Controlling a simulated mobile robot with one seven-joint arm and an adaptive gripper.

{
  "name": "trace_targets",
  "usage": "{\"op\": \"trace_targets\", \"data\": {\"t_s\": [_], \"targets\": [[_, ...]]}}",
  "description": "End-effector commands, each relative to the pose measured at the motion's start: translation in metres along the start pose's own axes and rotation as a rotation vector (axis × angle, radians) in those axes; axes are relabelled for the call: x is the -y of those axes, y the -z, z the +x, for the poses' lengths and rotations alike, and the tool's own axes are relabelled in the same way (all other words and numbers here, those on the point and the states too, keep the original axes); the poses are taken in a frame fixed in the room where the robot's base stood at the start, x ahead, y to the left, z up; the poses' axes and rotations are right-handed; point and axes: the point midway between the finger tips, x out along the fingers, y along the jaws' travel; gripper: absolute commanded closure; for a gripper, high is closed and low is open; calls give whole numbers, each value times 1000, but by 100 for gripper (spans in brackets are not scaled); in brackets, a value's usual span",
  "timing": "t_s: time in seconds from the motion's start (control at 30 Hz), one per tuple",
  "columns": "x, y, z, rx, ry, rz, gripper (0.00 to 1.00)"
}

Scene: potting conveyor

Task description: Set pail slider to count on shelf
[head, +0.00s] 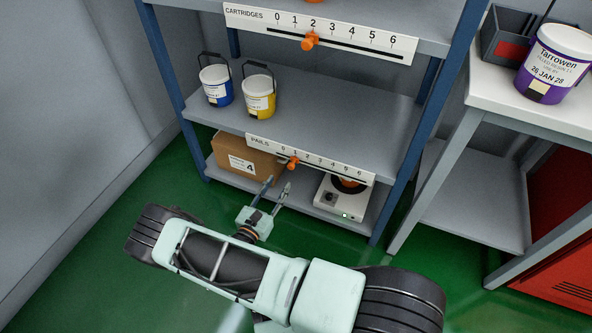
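The PAILS scale (330,170) is a white strip numbered 0 to 6 on the front edge of the middle shelf. Its orange slider knob (292,162) stands at about 1. My gripper (278,183) is below and a little left of the knob in the picture. Its two fingers are apart with nothing visible between them, and they appear clear of the knob.
A CARTRIDGES scale (365,47) above has its orange knob (310,42) near 2. A cardboard box (245,160) and a white device (338,200) sit on the bottom shelf. A bench (490,97) at right holds a purple-and-white pail (548,67) and a grey bin (503,40).

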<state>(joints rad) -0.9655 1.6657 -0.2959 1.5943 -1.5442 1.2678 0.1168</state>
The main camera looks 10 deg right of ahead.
Motion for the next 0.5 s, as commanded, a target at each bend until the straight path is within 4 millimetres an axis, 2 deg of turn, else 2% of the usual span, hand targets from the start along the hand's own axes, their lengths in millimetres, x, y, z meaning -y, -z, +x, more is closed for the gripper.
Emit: {"op": "trace_targets", "data": {"t_s": [0.03,0.17,0.27,0.5], "targets": [[2,6,-1,3,-6,-5,65],[3,9,5,5,-11,-6,65],[3,9,19,5,-8,-6,65],[3,10,66,5,-7,-5,65]]}}
